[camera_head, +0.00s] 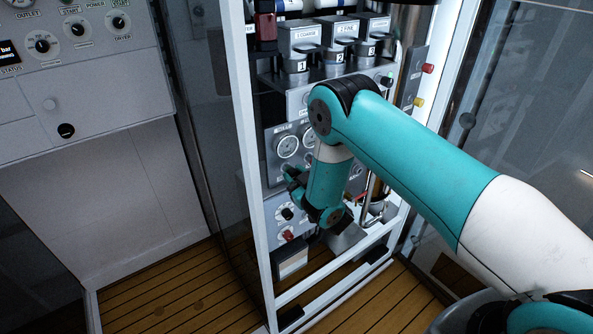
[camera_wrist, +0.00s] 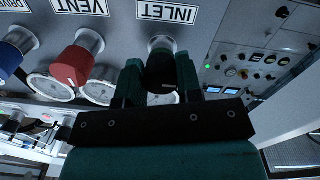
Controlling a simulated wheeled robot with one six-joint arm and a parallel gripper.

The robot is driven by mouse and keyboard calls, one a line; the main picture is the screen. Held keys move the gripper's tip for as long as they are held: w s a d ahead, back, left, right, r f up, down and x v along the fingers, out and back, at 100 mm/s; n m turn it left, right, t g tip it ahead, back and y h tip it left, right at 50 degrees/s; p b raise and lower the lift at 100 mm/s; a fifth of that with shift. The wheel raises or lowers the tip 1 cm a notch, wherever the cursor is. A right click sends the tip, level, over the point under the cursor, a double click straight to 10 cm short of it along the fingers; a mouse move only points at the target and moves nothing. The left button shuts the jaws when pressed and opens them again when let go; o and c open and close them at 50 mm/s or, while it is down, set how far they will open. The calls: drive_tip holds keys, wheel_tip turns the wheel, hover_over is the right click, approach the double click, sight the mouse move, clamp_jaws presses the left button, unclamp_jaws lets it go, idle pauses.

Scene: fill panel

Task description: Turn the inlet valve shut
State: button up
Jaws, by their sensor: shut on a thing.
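The inlet valve (camera_wrist: 160,66) is a black knob on a grey panel, under an upside-down "INLET" label in the wrist view. My gripper (camera_wrist: 159,76) has teal fingers on both sides of this knob and is shut on it. A pale mark shows on the knob's near edge. In the head view my teal and white arm reaches into the rack, and the inlet valve cannot be made out there.
A red knob (camera_wrist: 74,66) marked "VENT" and a blue knob (camera_wrist: 14,54) stand left of the inlet valve in the wrist view. Round gauges (camera_wrist: 97,92) sit close by. A white frame post (camera_head: 254,180) edges the rack. Wooden floor (camera_head: 175,290) lies clear at lower left.

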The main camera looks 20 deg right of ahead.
drive_tip(key=m+p, duration=0.2)
drive_tip(key=m, duration=0.2)
drive_tip(key=shift+s+m, duration=0.1)
drive_tip(key=shift+m, duration=0.2)
drive_tip(key=m, duration=0.4)
drive_tip(key=shift+f+p, duration=0.1)
drive_tip(key=shift+p, duration=0.25)
drive_tip(key=m+b, duration=0.1)
drive_tip(key=m, duration=0.3)
drive_tip(key=shift+m+g, duration=0.4)
drive_tip(key=shift+m+y+b, duration=0.4)
drive_tip(key=shift+m+b, duration=0.2)
drive_tip(key=shift+m, duration=1.5)
drive_tip(key=o, duration=0.9)
drive_tip(key=shift+d, duration=0.1)
drive_tip(key=shift+o, duration=0.2)
